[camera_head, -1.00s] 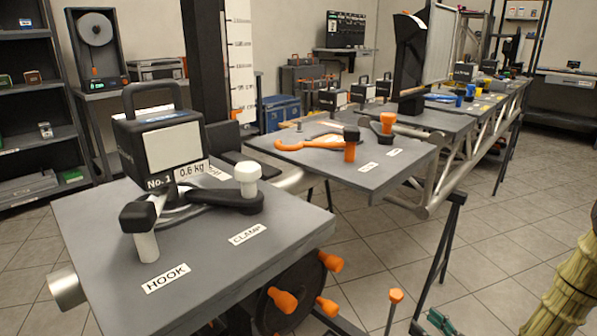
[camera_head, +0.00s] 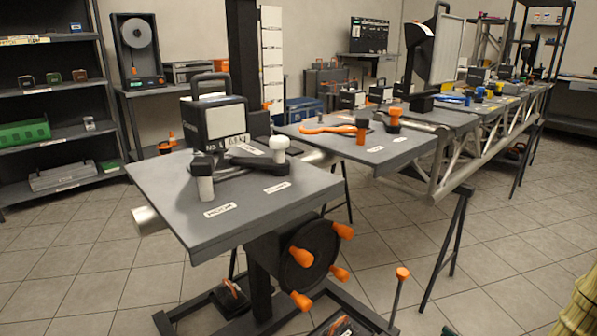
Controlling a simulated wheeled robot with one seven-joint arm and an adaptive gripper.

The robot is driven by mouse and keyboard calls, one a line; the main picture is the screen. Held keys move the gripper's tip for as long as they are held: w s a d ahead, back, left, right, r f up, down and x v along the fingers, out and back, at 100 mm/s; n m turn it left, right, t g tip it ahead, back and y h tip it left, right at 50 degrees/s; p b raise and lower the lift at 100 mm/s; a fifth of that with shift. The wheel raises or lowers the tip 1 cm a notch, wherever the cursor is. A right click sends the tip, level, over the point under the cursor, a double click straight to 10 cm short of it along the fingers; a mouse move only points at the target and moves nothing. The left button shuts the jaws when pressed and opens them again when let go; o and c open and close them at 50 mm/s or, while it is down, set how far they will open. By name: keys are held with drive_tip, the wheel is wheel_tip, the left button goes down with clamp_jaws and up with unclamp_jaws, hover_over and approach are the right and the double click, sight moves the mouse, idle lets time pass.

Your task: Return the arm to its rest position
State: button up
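My gripper and arm do not clearly show in the head view. The near grey table (camera_head: 265,201) carries a black-and-white weight block (camera_head: 222,120) with a top handle. A grey-and-black clamp with a white knob (camera_head: 279,144) and a white-and-black hook piece (camera_head: 203,186) stand beside the block. The labels for hook (camera_head: 220,209) and clamp (camera_head: 277,187) lie on the table's front part.
Orange-knobbed hand wheel (camera_head: 308,256) hangs under the near table. A second table (camera_head: 385,153) with an orange tool (camera_head: 328,129) stands behind, joined to a long truss (camera_head: 470,160). Dark shelves (camera_head: 62,134) stand left. A ribbed yellowish shape (camera_head: 580,312) fills the lower right corner.

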drive_tip(key=s+a+f+m+g+h, duration=0.35)
drive_tip(key=s+a+f+g, duration=0.45)
drive_tip(key=s+a+f, duration=0.45)
drive_tip(key=s+a+f+m+g+h, duration=0.15)
drive_tip(key=s+g, duration=0.25)
drive_tip(key=s, duration=0.7)
drive_tip(key=s+a+g+h, duration=0.2)
drive_tip(key=s+g, duration=0.1)
drive_tip(key=s, duration=0.7)
wheel_tip(320, 180, up, 32)
drive_tip(key=p, duration=3.2)
drive_tip(key=shift+f+p, duration=0.25)
drive_tip(key=shift+p, duration=0.05)
drive_tip(key=shift+w, duration=0.1)
